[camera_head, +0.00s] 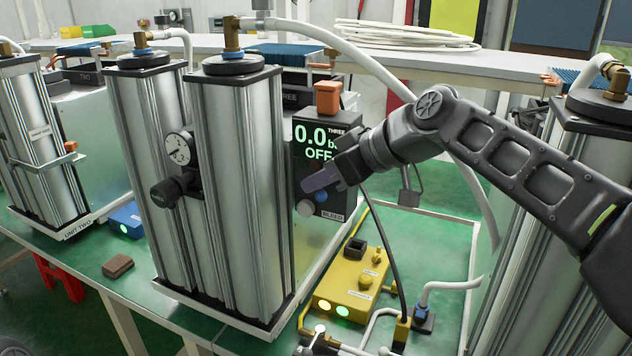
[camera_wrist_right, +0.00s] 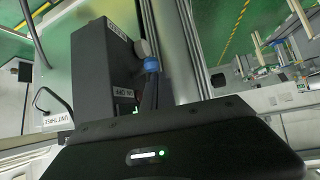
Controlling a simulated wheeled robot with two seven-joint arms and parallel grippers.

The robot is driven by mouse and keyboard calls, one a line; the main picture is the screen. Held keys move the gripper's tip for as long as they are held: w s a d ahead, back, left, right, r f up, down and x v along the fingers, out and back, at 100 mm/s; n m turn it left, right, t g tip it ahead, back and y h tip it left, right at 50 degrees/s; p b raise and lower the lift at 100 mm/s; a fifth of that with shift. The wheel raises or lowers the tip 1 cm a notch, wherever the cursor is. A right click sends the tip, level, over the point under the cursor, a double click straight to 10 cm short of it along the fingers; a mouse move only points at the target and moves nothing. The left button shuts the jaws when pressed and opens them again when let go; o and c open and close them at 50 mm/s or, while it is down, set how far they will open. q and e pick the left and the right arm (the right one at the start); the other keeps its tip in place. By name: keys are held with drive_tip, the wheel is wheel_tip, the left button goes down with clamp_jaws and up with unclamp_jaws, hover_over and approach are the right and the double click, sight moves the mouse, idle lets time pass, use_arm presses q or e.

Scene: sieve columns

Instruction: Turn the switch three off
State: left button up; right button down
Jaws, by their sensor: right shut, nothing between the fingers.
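A dark control box (camera_head: 328,150) labelled THREE stands right of the middle pair of metal columns (camera_head: 240,190). Its green display reads 0.0 and OFF, partly covered by my gripper. An orange-brown block (camera_head: 327,97) sits on top of the box. A grey knob (camera_head: 305,208), a blue button (camera_head: 320,196) and a BLEED label are low on its face. My right gripper (camera_head: 318,182) is shut and empty in front of the box's lower face; I cannot tell whether it touches. The right wrist view shows the box (camera_wrist_right: 100,70) and blue button (camera_wrist_right: 151,65) close to the fingers. My left gripper is out of view.
A yellow box (camera_head: 350,283) with lit lamps and a cable stands on the green bench below. A black cable (camera_head: 388,240) hangs beside my right gripper. More columns (camera_head: 40,140) stand at left, others at far right. A white hose (camera_head: 340,45) arches above.

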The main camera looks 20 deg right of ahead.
drive_tip(key=shift+s+d, duration=0.1)
drive_tip(key=shift+s, duration=0.45)
wheel_tip(320, 180, up, 10)
drive_tip(key=shift+r+p, duration=0.1)
drive_tip(key=shift+p, duration=0.65)
